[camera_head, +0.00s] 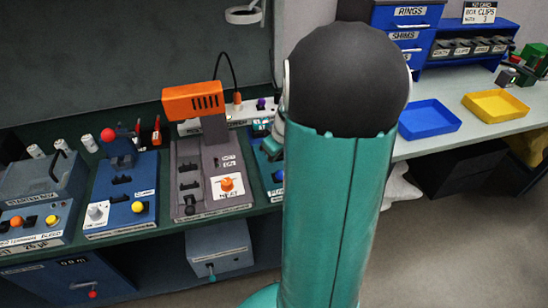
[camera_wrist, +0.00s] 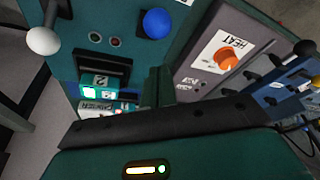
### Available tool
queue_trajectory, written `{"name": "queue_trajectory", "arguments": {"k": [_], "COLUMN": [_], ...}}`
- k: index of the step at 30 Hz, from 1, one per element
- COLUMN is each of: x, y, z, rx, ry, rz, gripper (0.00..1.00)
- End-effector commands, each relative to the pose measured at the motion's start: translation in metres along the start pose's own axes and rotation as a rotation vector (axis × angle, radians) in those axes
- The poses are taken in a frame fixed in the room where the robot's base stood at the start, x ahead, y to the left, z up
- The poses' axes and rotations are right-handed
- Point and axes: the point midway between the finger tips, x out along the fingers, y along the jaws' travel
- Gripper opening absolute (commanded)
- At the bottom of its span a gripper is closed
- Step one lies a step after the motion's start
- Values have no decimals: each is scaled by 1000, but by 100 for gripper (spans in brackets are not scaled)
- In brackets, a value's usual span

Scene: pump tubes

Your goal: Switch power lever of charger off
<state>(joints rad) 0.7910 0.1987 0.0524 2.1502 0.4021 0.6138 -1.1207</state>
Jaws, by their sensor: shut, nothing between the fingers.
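In the wrist view, a teal panel (camera_wrist: 120,62) fills the upper left, with a blue knob (camera_wrist: 158,22), a dark slot and a lit green display (camera_wrist: 100,83). A lever with a white ball end (camera_wrist: 43,40) sticks out at its left side. This looks like the charger, but its label is too small to read surely. My gripper (camera_wrist: 158,86) is shut and empty, beside the panel's lower right and apart from the white ball. In the head view my arm hides most of this station; only a blue strip shows left of the arm.
A grey heat station with an orange knob (camera_head: 227,184) stands left of my arm, and it also shows in the wrist view (camera_wrist: 205,70). Blue stations with levers stand further left. Blue (camera_head: 428,119) and yellow (camera_head: 495,105) trays lie on the right bench.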

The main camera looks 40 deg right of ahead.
Motion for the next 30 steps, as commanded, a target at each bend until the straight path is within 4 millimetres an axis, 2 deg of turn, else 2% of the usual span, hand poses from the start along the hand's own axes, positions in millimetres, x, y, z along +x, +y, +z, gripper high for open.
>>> {"name": "queue_trajectory", "arguments": {"k": [10,17,30], "x": [-2,-15,-74], "y": [-2,-8,-33], "z": [-2,-33,18], "rx": [-2,-5,-1], "ry": [1,3,3], "rz": [0,0,2], "gripper": [0,0,0]}}
